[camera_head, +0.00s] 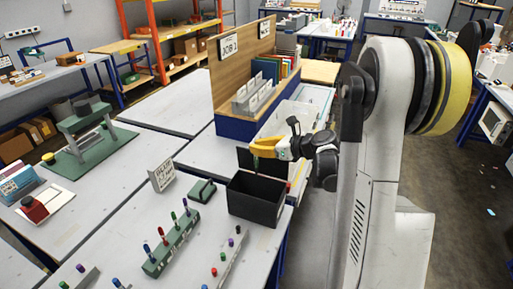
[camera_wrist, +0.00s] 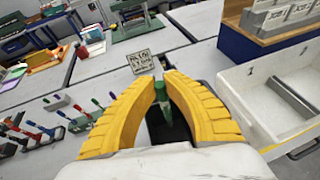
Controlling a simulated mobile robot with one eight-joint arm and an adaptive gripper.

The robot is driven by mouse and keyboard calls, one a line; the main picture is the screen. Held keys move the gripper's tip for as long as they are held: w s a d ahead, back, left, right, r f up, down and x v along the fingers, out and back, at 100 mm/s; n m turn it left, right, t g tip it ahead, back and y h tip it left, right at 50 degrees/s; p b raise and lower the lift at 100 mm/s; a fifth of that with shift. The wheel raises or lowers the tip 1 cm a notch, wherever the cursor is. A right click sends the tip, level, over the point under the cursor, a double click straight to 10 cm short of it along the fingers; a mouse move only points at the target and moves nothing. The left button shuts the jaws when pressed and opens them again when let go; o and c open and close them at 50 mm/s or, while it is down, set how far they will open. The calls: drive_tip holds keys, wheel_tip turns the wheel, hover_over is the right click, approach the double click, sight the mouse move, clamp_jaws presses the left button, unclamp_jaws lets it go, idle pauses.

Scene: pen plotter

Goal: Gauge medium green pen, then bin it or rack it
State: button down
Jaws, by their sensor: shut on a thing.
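My gripper (camera_head: 256,148) has yellow fingers and is shut on a green pen (camera_head: 255,163). The pen hangs roughly upright above the open black bin (camera_head: 254,205), near its back edge. In the wrist view the fingertips (camera_wrist: 162,82) close around the pen (camera_wrist: 160,93), with the dark bin (camera_wrist: 172,133) partly visible below. A green rack (camera_head: 168,251) holding several upright pens with coloured tops stands left of the bin. A small dark green block (camera_head: 202,191), possibly the gauge, lies between the sign and the bin.
A small lettered sign (camera_head: 161,176) stands left of the bin. A light strip with more pens (camera_head: 230,260) lies in front. A wooden board with a job label (camera_head: 228,45) and folders rises behind. A white tray (camera_wrist: 285,100) is right of my gripper in the wrist view.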

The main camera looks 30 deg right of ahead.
wheel_tip(320, 180, down, 15)
drive_tip(key=b, duration=1.2)
drive_tip(key=shift+r, duration=0.2)
drive_tip(key=c, duration=1.5)
unclamp_jaws()
drive_tip(key=v, duration=1.2)
drive_tip(key=shift+r, duration=0.15)
